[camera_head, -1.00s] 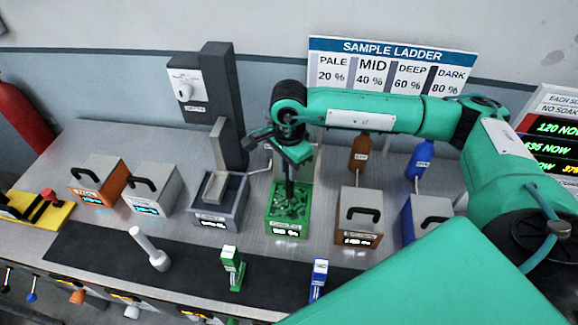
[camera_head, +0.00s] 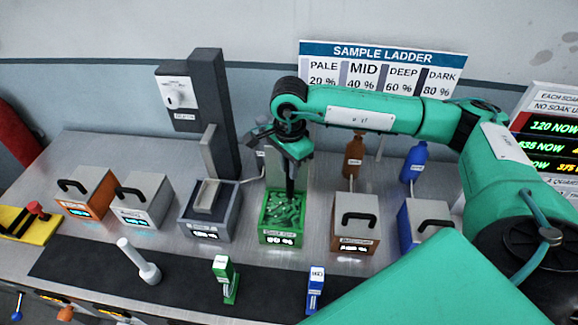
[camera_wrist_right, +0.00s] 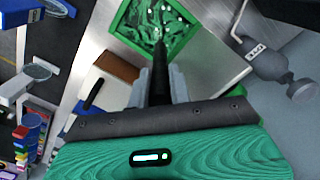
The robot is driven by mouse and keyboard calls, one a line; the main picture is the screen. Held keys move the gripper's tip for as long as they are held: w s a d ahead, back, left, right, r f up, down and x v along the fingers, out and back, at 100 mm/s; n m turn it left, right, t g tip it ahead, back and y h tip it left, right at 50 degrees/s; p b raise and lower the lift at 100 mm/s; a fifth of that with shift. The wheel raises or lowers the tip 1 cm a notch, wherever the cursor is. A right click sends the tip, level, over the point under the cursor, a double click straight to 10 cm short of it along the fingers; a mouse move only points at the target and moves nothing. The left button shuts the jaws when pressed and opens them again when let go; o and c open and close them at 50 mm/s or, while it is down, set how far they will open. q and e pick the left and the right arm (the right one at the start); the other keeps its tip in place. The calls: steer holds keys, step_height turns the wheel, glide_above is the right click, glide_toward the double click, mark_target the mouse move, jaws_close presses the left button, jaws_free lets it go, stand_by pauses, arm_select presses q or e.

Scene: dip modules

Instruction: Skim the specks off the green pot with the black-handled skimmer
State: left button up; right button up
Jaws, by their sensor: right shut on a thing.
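The green pot (camera_head: 264,237) stands open in the middle of the row, with a lit display on its front. In the right wrist view its green rim (camera_wrist_right: 186,43) encloses a green bath with several white specks (camera_wrist_right: 157,33). My right gripper (camera_head: 291,160) is above the pot, pointing down. It is shut on the black handle of the skimmer (camera_wrist_right: 160,62), which runs down into the pot. The skimmer's head is not clear in either view. My left gripper is not in view.
A grey station with a tall column (camera_head: 213,110) stands left of the pot. A lidded brown box (camera_head: 354,222) is close on the right, with a lidded blue box (camera_head: 408,232) beyond. Small green (camera_head: 225,280) and blue (camera_head: 316,289) holders stand on the dark mat in front.

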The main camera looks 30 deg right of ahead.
steer(key=shift+a, duration=0.1)
steer(key=shift+w+a+b, duration=0.85)
steer(key=shift+w+a, duration=0.1)
steer(key=shift+a, duration=0.25)
steer(key=shift+s+a+b, duration=0.25)
steer(key=shift+s+a, duration=0.55)
steer(key=shift+s, duration=0.25)
steer(key=shift+s+a+b, duration=0.25)
steer(key=shift+s+a, duration=0.5)
steer(key=shift+s, duration=0.3)
steer(key=shift+s+d, duration=0.1)
steer(key=shift+d, duration=0.05)
